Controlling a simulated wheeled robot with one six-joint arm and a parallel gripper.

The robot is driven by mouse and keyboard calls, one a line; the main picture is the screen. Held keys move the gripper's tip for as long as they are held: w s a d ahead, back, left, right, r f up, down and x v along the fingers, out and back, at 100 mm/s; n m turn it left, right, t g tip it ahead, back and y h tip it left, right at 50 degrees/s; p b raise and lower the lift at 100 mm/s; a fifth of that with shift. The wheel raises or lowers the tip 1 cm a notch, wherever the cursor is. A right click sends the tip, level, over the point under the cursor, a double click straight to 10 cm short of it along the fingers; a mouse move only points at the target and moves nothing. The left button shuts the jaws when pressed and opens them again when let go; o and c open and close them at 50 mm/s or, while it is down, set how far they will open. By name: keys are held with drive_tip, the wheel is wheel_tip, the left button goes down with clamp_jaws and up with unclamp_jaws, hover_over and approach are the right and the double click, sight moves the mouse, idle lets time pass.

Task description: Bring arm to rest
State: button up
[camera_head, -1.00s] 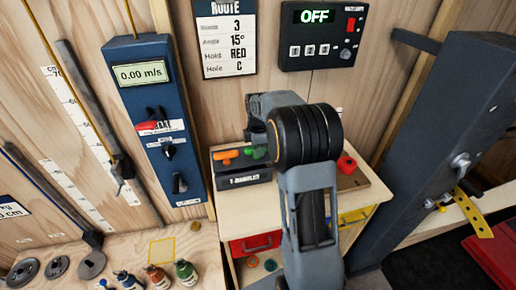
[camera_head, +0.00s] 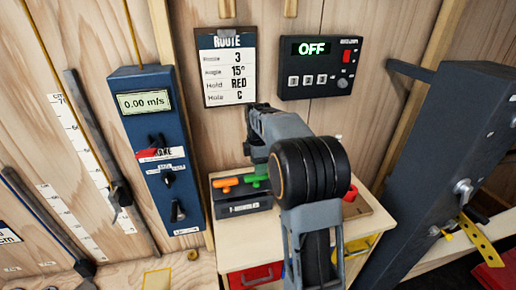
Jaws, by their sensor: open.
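My arm rises in the lower middle of the head view, with its thick black joint in front of the small wooden cabinet (camera_head: 240,255). My gripper (camera_head: 254,147) shows partly past this joint, dark and small, in front of the wall and above the tray of T-handles. Its jaws are apart and I see nothing held between them. Part of it is hidden behind my own arm links.
A tray (camera_head: 243,208) with orange and green handles and a red piece (camera_head: 350,193) sit on the cabinet. A blue speed panel (camera_head: 158,150) is left. A black control box (camera_head: 320,68) reads OFF beside a route sheet (camera_head: 226,66). A dark beam (camera_head: 440,160) stands right.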

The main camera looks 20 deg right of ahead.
drive_tip(key=r+m, duration=0.2)
drive_tip(key=m, duration=0.1)
drive_tip(key=r+m, duration=0.2)
drive_tip(key=m, duration=0.1)
drive_tip(key=shift+s+r, duration=0.15)
drive_tip(key=shift+s, duration=0.05)
drive_tip(key=s+a+f+m+t, duration=0.1)
drive_tip(key=s+a+m, duration=0.4)
drive_tip(key=s, duration=0.5)
drive_tip(key=s+a+f+m+t, duration=0.2)
drive_tip(key=s+a, duration=0.4)
drive_tip(key=s, duration=0.5)
drive_tip(key=shift+s+f+m+t, duration=0.2)
drive_tip(key=shift+m+t, duration=0.4)
drive_tip(key=shift+m, duration=0.8)
